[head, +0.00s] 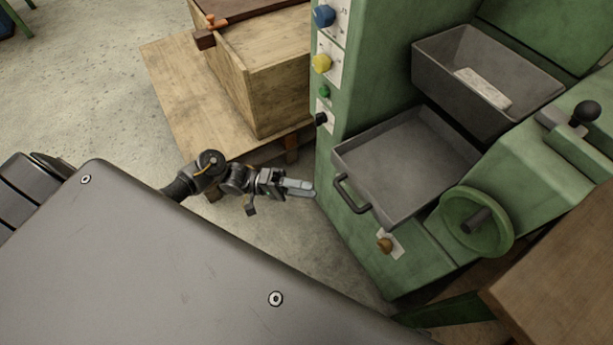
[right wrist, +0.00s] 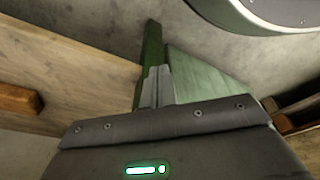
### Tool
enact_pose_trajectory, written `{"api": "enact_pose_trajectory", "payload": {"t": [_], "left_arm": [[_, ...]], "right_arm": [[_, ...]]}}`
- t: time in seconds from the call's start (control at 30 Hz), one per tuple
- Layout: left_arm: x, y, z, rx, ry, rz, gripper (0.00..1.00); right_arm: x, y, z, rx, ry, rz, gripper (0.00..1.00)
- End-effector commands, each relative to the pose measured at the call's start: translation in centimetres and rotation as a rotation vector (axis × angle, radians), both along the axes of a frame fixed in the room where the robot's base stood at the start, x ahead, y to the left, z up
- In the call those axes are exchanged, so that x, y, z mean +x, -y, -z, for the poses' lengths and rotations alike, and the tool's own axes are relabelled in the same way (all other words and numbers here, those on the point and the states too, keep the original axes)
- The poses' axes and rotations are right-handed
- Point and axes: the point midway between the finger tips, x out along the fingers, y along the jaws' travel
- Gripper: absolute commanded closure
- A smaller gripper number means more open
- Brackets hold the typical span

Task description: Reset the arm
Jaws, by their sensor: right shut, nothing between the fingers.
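My left gripper (head: 300,187) shows in the head view, on a dark arm that reaches right from behind my own grey body. Its pale fingers point at the lower left side of the green machine (head: 345,170), close to it; I cannot tell whether they touch it or how far they are apart. No object shows in them. My right gripper (right wrist: 158,88) shows in the right wrist view with its two grey fingers together and nothing between them. It points toward a green panel or post; contact cannot be told. The right gripper does not show in the head view.
The machine carries a grey tray with a handle (head: 400,165), a dark bin (head: 480,80), a green handwheel (head: 476,222) and several knobs. A wooden box (head: 265,75) stands on a low wooden platform (head: 180,85) behind the left arm. A brown tabletop (head: 560,275) is at lower right. Concrete floor is open at upper left.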

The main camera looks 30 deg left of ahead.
Motion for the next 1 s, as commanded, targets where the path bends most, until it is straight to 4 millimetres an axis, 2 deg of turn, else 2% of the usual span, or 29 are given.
{"api": "enact_pose_trajectory", "payload": {"t": [0.27, 0.37, 0.47, 0.57, 0.6, 0.67, 0.7, 0.77, 0.8, 0.87, 0.9, 1.0], "left_arm": [[0.0, 0.0, 0.1, 0.003, 0.001, -0.004, 0.64], [0.5, 0.1, 1.2, 0.039, 0.021, -0.062, 0.64], [1.5, 0.0, 4.9, 0.168, 0.072, -0.206, 0.64], [1.3, -1.0, 11.4, 0.418, 0.120, -0.371, 0.64], [0.5, -1.7, 14.5, 0.545, 0.127, -0.418, 0.64], [-1.7, -2.9, 18.9, 0.737, 0.129, -0.451, 0.64], [-3.5, -3.7, 21.5, 0.861, 0.123, -0.452, 0.64], [-6.9, -4.8, 25.0, 1.035, 0.108, -0.426, 0.64], [-9.4, -5.5, 27.0, 1.143, 0.092, -0.393, 0.64], [-13.5, -6.4, 29.4, 1.288, 0.065, -0.324, 0.64], [-16.2, -7.0, 30.7, 1.371, 0.046, -0.271, 0.64], [-22.4, -8.1, 32.7, 1.536, 0.003, -0.129, 0.64]], "right_arm": [[0.4, 0.2, 0.0, -0.004, 0.006, -0.001, 1.00], [0.0, 0.4, 0.3, -0.006, -0.002, -0.002, 1.00], [-1.2, 0.7, 1.2, -0.008, -0.017, -0.004, 1.00], [-3.4, 1.1, 2.7, -0.013, -0.037, -0.008, 1.00], [-4.3, 1.3, 3.2, -0.015, -0.045, -0.010, 1.00], [-5.9, 1.7, 4.0, -0.016, -0.055, -0.013, 1.00], [-6.9, 1.9, 4.4, -0.019, -0.061, -0.014, 1.00], [-8.4, 2.3, 5.0, -0.021, -0.070, -0.017, 1.00], [-9.4, 2.5, 5.2, -0.023, -0.077, -0.019, 1.00], [-10.8, 2.9, 5.5, -0.026, -0.083, -0.020, 1.00], [-11.6, 3.1, 5.6, -0.027, -0.088, -0.022, 1.00], [-13.6, 3.6, 5.8, -0.030, -0.099, -0.025, 1.00]]}}
